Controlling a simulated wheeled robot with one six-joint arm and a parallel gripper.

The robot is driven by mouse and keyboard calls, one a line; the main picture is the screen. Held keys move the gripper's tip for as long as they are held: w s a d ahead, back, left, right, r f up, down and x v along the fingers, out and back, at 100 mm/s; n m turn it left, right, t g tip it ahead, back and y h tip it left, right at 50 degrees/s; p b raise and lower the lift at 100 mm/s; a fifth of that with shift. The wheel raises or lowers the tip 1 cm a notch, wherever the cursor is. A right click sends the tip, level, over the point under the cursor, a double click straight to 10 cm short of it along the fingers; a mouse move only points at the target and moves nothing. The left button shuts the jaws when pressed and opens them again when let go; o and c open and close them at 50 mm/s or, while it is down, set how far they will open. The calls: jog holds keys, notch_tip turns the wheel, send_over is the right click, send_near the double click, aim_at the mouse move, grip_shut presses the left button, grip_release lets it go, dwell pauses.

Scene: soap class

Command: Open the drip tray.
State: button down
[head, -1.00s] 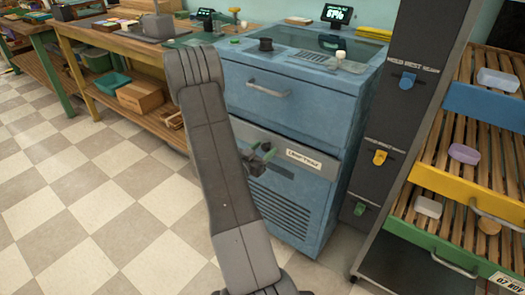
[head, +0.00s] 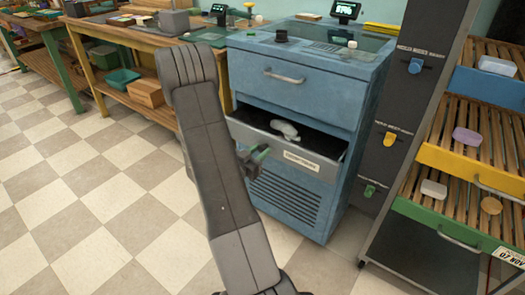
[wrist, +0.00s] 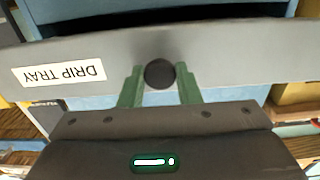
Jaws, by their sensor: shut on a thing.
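The drip tray (head: 262,133) is a grey drawer with a white label in the blue cabinet (head: 300,95). It stands pulled out, and a pale crumpled thing (head: 285,130) lies inside it. In the wrist view the tray's front (wrist: 230,55) crosses the picture, with its "DRIP TRAY" label upside down at left. My gripper (wrist: 160,78) has its green fingers on either side of the dark round knob (wrist: 160,73), shut on it. In the head view my gripper (head: 252,158) is at the tray front, and my arm hides the tray's left end.
A closed upper drawer with a handle (head: 284,77) sits above the tray. A dark rack (head: 430,160) with soap shelves stands close at the right. A wooden workbench (head: 120,60) is at the left. The checkered floor in front is clear.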

jog(key=v, duration=1.2)
jog(key=shift+s+a+b, duration=0.2)
jog(key=shift+s+b, duration=0.15)
jog(key=c, duration=1.1)
grip_release()
jog(key=shift+o, duration=0.2)
jog(key=p+v, duration=0.2)
jog(key=v, duration=1.2)
jog(key=shift+w, duration=0.15)
jog(key=b+x, duration=0.2)
jog(key=x, duration=1.2)
